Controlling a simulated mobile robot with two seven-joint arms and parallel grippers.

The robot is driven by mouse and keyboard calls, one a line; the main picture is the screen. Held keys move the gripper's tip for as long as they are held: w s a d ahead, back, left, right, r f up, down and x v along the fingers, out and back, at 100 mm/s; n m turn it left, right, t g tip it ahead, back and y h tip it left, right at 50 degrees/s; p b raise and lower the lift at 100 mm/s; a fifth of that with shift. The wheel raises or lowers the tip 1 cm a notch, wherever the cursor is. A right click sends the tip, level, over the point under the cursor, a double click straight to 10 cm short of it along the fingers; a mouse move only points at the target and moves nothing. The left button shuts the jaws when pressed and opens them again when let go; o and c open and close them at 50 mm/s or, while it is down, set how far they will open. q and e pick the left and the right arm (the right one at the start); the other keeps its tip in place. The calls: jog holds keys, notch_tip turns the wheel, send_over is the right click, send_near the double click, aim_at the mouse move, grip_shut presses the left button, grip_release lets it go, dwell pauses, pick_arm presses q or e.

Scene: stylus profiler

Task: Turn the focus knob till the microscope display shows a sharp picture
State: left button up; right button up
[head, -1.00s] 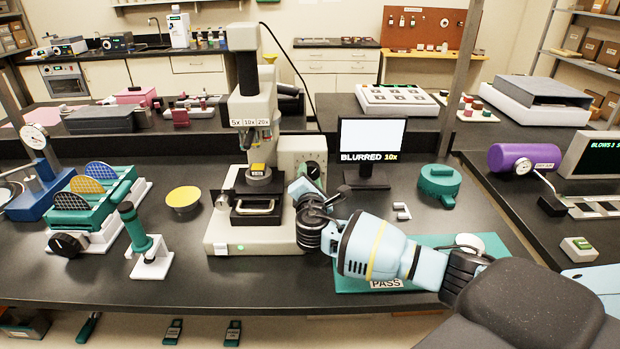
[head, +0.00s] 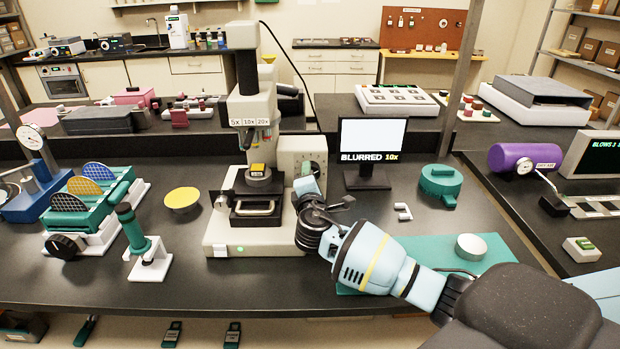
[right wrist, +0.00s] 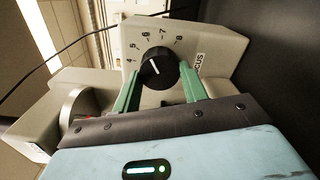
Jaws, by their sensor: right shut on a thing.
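The microscope (head: 262,100) stands in the middle of the bench, with a wafer stage (head: 257,190) under its objectives. Its display (head: 372,140) shows a blank pale picture and reads "BLURRED 10x". The black focus knob (right wrist: 158,70) is on the side block marked "FOCUS", with numbers around it. Its white pointer line is tilted up and left, roughly toward 5 or 6. My right gripper (right wrist: 160,88) has its green fingers on either side of the knob, shut on it. In the head view my right gripper (head: 308,188) partly hides the knob. My left gripper is not in view.
A green mat (head: 440,250) with a silver disc (head: 471,247) lies beside my right arm. A yellow disc (head: 182,198) and teal stand (head: 143,243) are left.

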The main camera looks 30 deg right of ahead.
jog(key=o, duration=1)
jog(key=v, duration=0.7)
jog(key=shift+s, duration=0.35)
jog(key=shift+a+f, duration=0.1)
jog(key=shift+a, duration=0.1)
